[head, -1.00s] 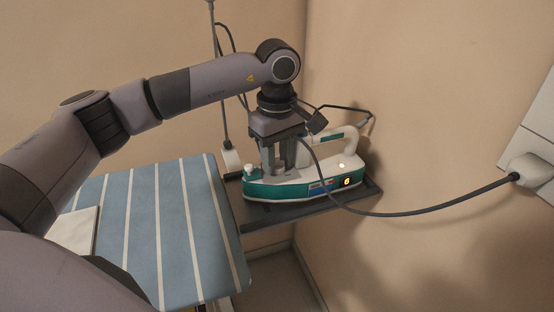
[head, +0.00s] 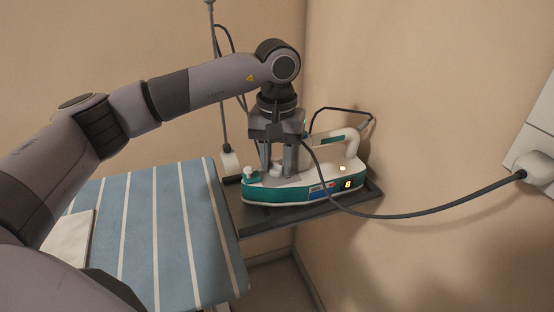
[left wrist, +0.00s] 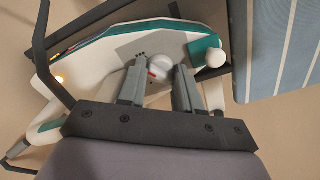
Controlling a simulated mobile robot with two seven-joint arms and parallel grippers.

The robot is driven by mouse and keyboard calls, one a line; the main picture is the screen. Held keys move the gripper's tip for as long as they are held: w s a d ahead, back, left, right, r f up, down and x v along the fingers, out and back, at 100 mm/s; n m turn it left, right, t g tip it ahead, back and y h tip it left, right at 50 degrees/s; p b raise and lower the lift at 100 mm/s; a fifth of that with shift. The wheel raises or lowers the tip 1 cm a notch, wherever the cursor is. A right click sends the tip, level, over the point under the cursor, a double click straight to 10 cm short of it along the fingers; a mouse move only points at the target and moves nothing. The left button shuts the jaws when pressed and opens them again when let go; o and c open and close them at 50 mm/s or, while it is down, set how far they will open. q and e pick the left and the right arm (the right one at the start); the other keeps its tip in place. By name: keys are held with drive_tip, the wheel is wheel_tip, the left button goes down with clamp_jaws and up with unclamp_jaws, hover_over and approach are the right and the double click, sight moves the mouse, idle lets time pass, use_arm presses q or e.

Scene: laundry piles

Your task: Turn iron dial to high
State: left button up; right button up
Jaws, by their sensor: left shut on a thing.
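A white and teal iron (head: 290,195) sits on a dark shelf (head: 285,221) in the corner. Its lit digital display (head: 348,184) appears to read 8, and a small light (head: 343,168) glows above it. My left gripper (head: 277,168) points down over the iron with its fingers shut on the white dial (head: 276,170). In the left wrist view the dial (left wrist: 158,68), with a small red mark, shows between the two fingers. My right gripper is not in view.
A blue striped ironing board (head: 170,230) lies left of the shelf, with a folded white cloth (head: 68,240) at its left. A dark cord (head: 420,212) runs from near the iron to a wall plug (head: 535,168). The wall is close behind and right.

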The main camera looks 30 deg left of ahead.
use_arm(q)
drive_tip(key=shift+m, duration=0.6)
drive_tip(key=o, duration=1)
drive_tip(key=shift+o, duration=0.2)
drive_tip(key=shift+d+r, duration=0.1)
drive_tip(key=shift+r, duration=0.05)
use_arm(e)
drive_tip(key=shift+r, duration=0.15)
